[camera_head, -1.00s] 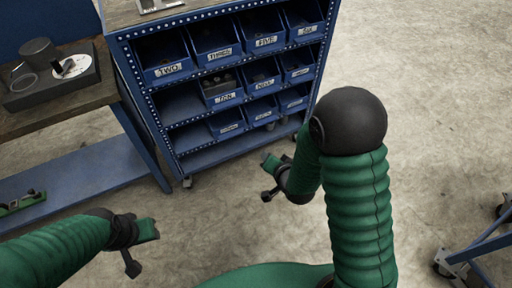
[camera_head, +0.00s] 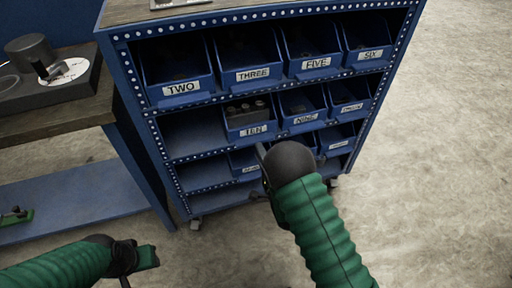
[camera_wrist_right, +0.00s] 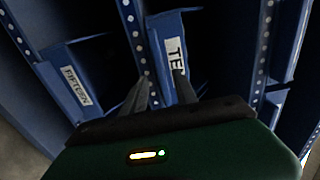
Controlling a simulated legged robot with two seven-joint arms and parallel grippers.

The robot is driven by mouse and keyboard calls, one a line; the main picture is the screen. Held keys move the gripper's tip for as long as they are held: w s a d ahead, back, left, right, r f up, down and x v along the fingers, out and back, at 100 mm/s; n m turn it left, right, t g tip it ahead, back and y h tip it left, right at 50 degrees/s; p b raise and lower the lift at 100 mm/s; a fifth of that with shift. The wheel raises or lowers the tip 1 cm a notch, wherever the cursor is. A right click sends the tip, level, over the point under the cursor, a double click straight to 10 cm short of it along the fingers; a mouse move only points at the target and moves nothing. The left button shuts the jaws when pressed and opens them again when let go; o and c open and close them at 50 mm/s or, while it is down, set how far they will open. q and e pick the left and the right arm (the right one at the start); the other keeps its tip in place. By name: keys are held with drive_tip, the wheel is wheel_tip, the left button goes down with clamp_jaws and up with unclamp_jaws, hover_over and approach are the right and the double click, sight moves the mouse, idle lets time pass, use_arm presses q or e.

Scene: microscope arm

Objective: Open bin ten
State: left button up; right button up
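Bin ten (camera_head: 248,115) is a blue open-front bin with a TEN label, in the middle row of the blue shelf. Dark cylindrical items show inside it. It sits in the row beside bin nine (camera_head: 303,103). My right gripper (camera_head: 262,155) is just below and in front of bin ten, partly hidden by my wrist. In the right wrist view, its two fingers (camera_wrist_right: 161,92) are apart, at the front of bin ten (camera_wrist_right: 163,42); one finger covers part of the label. Whether they touch it is unclear. My left gripper (camera_head: 148,257) hangs low at the left, away from the shelf.
Bin fifteen (camera_wrist_right: 75,85) is beside bin ten in the right wrist view. Bins two (camera_head: 178,75), three (camera_head: 250,60), five (camera_head: 315,50) and six (camera_head: 367,45) fill the upper row. An empty shelf space (camera_head: 190,135) lies left of bin ten. A workbench (camera_head: 60,118) stands at the left.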

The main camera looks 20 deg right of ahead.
drive_tip(key=w+b, duration=0.1)
drive_tip(key=w, duration=0.4)
drive_tip(key=shift+s, duration=0.1)
drive_tip(key=shift+c, duration=0.3)
clamp_jaws()
drive_tip(key=shift+s+f, duration=0.1)
drive_tip(key=shift+f, duration=0.05)
idle(0.8)
